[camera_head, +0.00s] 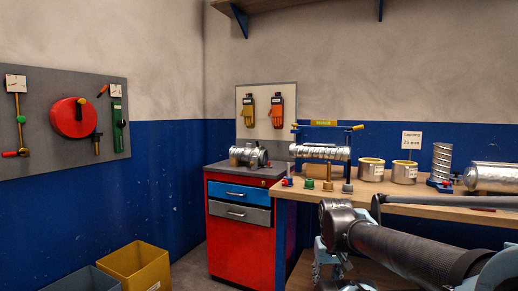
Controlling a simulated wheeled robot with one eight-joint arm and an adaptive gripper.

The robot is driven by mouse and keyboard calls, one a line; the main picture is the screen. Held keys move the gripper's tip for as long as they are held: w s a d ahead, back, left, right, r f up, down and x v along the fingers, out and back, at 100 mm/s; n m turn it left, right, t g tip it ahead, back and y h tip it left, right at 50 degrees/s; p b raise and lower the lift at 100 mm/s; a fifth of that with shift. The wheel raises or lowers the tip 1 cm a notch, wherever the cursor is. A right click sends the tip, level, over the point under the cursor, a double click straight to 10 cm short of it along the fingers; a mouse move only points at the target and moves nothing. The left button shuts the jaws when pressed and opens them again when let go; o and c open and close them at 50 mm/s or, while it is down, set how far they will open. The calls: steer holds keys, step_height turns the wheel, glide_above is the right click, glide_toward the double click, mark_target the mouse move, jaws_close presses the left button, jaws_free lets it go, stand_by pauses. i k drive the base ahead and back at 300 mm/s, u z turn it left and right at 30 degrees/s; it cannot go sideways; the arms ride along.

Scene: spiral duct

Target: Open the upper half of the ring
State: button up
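A short silvery duct piece (248,154) with darker bands lies on top of the red cabinet. A longer shiny spiral duct (320,152) lies level in a stand on the wooden bench, under a blue bar with orange ends. I cannot make out for certain which band is the ring, or a split between its halves. My arm reaches in from the lower right, in front of the bench. My gripper (330,262) seems to be at its left end, low and apart from both ducts. Its fingers are too small and dark to read.
The red cabinet (238,240) has blue and grey drawers, shut. The bench (400,190) also holds two tins (371,170), a label card, an upright coil (442,162) and a large duct (492,177). A yellow bin (135,266) stands on the floor at left.

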mark_target(257, 151)
steer(key=z, duration=0.05)
steer(key=i, duration=0.75)
steer(key=u, duration=1)
